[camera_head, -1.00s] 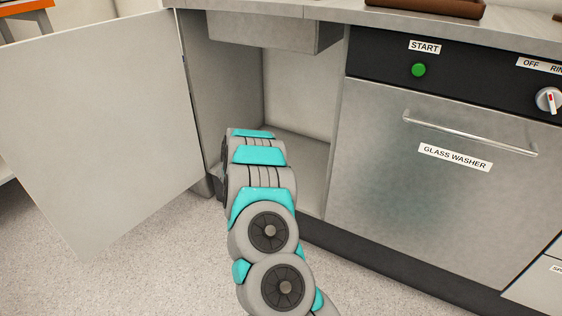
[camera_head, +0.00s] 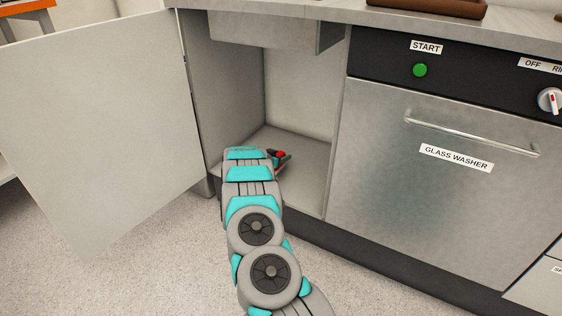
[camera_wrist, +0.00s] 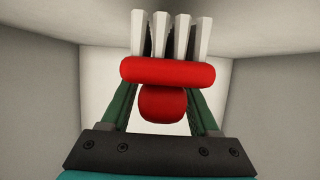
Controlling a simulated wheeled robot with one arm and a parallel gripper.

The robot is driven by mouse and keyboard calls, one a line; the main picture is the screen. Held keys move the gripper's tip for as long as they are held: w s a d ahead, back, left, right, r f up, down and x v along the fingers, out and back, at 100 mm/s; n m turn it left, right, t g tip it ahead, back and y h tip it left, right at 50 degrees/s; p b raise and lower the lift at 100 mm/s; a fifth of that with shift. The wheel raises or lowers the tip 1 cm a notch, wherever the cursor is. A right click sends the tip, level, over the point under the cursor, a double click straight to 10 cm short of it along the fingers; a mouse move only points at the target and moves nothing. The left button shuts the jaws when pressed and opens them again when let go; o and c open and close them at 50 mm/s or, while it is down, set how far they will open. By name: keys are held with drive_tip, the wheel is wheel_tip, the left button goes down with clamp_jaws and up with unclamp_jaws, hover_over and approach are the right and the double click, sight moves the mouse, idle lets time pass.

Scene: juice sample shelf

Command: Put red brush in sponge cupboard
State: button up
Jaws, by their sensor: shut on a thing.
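The red brush (camera_wrist: 168,72) shows in the wrist view, with pale bristles pointing up and a rounded red part below its head. My gripper (camera_wrist: 163,95) is shut on the brush, its green fingers on either side of it. In the head view a small red part of the brush (camera_head: 280,154) shows beside the end of my arm, with my gripper (camera_head: 283,161) mostly hidden. Both are inside the open cupboard (camera_head: 313,160), above its floor. No sponge or cupboard label shows.
The cupboard door (camera_head: 100,130) stands wide open at the left. The glass washer (camera_head: 430,165) is directly to the right of the opening. A box-like part (camera_head: 262,32) hangs under the counter at the top of the cupboard. The visible cupboard floor looks clear.

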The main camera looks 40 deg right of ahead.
drive_tip(key=shift+f, duration=1.15)
drive_tip(key=shift+f, duration=0.1)
drive_tip(key=o, duration=1.4)
drive_tip(key=shift+o, duration=0.2)
